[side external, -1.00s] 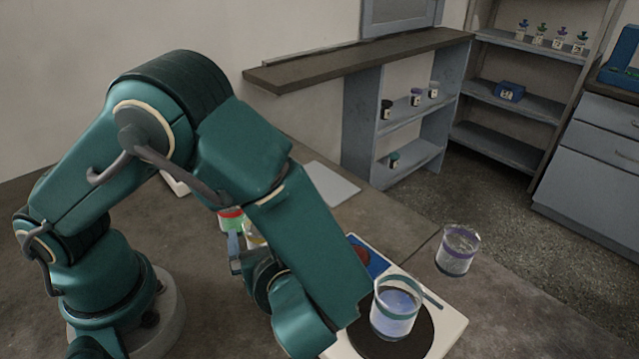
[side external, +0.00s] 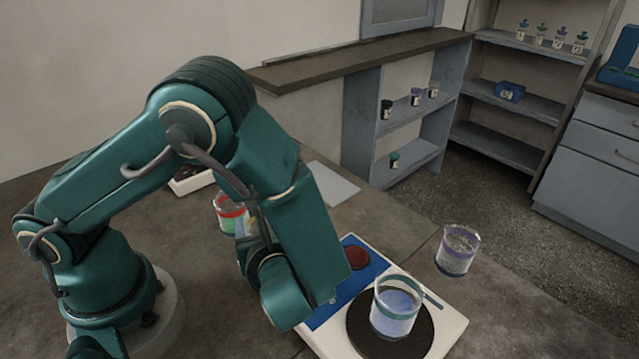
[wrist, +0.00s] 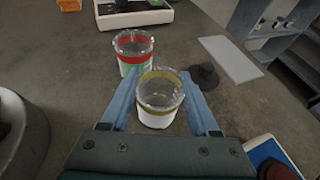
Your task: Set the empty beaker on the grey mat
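A clear beaker with a yellow band (wrist: 158,104) stands between the two blue fingers of my gripper (wrist: 160,82) in the wrist view. The fingers lie close along both sides of it; I cannot tell if they press on it. Its upper part looks clear and its lower part pale, so whether it is empty is unclear. In the side view my gripper (side external: 247,230) is low behind my forearm, and that beaker is mostly hidden. The grey mat (side external: 333,184) lies bare on the bench; it also shows in the wrist view (wrist: 231,59), right of and beyond the beaker.
A red-banded beaker with green contents (wrist: 133,50) stands just beyond. A dark knob-like object (wrist: 205,77) is right of the fingers. A hotplate (side external: 447,335) carries a teal-banded beaker of blue liquid (side external: 395,308). A purple-banded beaker (side external: 457,250) stands beside it.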

